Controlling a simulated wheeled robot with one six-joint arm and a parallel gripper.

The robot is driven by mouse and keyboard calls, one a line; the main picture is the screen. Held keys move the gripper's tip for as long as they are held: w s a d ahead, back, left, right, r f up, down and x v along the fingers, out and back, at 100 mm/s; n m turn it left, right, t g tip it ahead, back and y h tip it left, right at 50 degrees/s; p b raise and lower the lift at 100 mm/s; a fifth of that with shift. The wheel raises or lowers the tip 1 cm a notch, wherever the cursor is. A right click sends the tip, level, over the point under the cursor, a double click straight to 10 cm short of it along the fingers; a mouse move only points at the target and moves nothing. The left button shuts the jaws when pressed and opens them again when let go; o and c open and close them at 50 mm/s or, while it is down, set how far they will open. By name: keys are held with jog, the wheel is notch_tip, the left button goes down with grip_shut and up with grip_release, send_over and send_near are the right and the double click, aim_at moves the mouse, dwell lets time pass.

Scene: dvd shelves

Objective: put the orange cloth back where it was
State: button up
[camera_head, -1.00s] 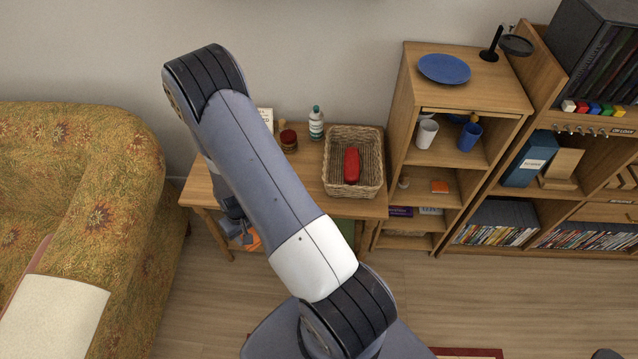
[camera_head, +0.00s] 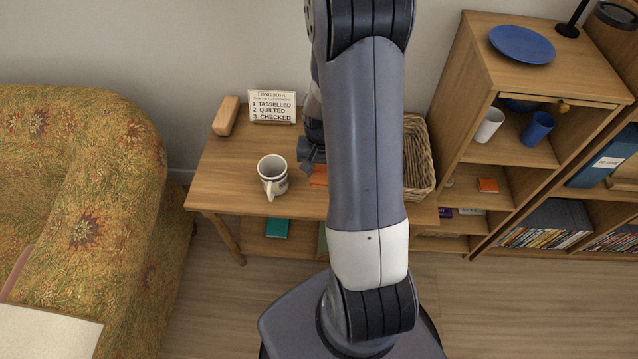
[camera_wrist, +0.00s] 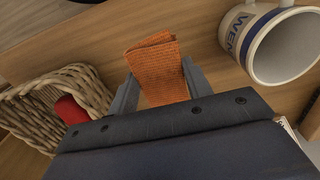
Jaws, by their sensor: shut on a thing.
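The orange cloth (camera_wrist: 157,68) is folded between the two fingers of my gripper (camera_wrist: 160,84) in the wrist view. My gripper is shut on it. In the head view my gripper (camera_head: 311,158) is over the wooden side table, between the mug and the basket, with a bit of the orange cloth (camera_head: 319,175) showing beside my arm. I cannot tell whether the cloth touches the tabletop. My arm hides part of the table.
A white mug (camera_head: 273,175) stands left of my gripper. The wicker basket (camera_head: 422,165) is to the right, with a red thing (camera_wrist: 70,110) inside. A sign (camera_head: 272,106) and a wooden block (camera_head: 226,115) stand at the table's back. The table's front left (camera_head: 222,190) is clear.

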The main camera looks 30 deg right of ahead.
aim_at(321, 171)
jog(key=shift+f+b, duration=0.4)
jog(key=shift+f, duration=2.65)
jog(key=shift+f, duration=0.25)
jog(key=o, duration=1.1)
jog(key=shift+r, duration=0.1)
notch_tip(321, 171, up, 12)
jog(key=shift+r+p, duration=0.2)
jog(key=shift+p, duration=0.8)
